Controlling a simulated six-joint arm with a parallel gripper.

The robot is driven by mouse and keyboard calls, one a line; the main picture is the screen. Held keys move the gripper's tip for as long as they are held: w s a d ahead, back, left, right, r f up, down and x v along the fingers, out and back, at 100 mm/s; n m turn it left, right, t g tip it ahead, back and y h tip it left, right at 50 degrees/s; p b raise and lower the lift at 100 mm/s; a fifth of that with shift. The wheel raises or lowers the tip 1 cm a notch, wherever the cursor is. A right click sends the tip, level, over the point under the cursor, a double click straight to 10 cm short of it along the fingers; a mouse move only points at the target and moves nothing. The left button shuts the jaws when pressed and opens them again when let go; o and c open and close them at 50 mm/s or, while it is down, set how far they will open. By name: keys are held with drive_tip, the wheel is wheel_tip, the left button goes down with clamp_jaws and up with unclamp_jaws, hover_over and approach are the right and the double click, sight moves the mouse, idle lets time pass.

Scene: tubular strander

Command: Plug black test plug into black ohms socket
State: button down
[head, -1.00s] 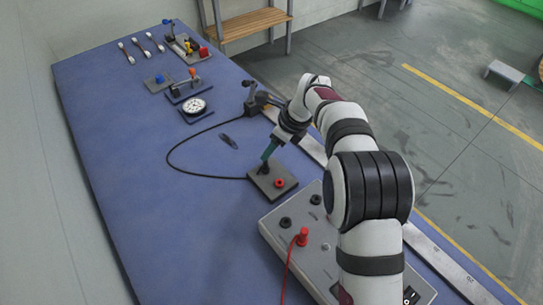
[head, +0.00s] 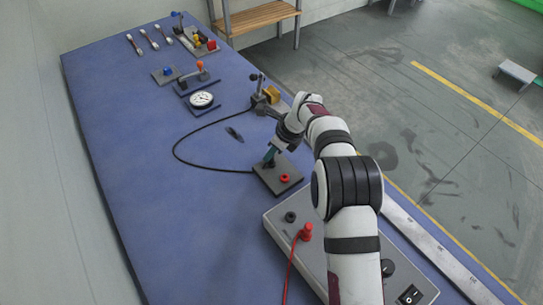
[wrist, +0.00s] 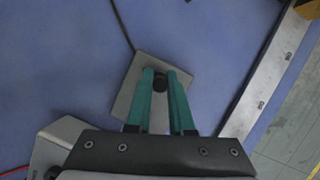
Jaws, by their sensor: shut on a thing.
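My gripper (head: 269,159) points down at the small grey plate (head: 266,182) on the bench. Its teal fingers are shut on the black test plug, which shows dark between the fingertips in the wrist view (wrist: 160,82). The plug is at the plate's far side, and I cannot tell whether it is seated there or just clear. A black lead (head: 181,139) runs from the plate area in a loop. The grey meter box (head: 278,239) stands nearer the camera, with a black socket (head: 291,217) on its top; its label is unreadable. My arm covers part of the box.
A red plug (head: 305,232) with a red lead stands in the meter box. A red socket (head: 284,178) is on the plate beside my gripper. A dial gauge (head: 202,99) and clamp stand (head: 260,90) are farther back. The bench's left side is clear.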

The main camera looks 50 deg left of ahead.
drive_tip(key=shift+r, duration=0.1)
idle(0.3)
drive_tip(key=shift+r, duration=0.4)
wheel_tip(320, 180, up, 3)
drive_tip(key=shift+f, duration=0.1)
drive_tip(key=w+d+r, duration=0.6)
drive_tip(key=d+r, duration=0.1)
drive_tip(key=d, duration=0.3)
drive_tip(key=s+d+r+n+g+h, duration=0.1)
drive_tip(key=s+d+n, duration=0.3)
drive_tip(key=s, duration=0.3)
drive_tip(key=s+d+r+n+g+h, duration=0.1)
drive_tip(key=s+d+n, duration=0.3)
drive_tip(key=s+n, duration=0.1)
drive_tip(key=shift+s+r+g, duration=0.2)
drive_tip(key=shift+s+g, duration=0.1)
drive_tip(key=shift+s, duration=0.6)
drive_tip(key=shift+f, duration=0.1)
drive_tip(key=shift+f, duration=2.9)
drive_tip(key=shift+f, duration=0.95)
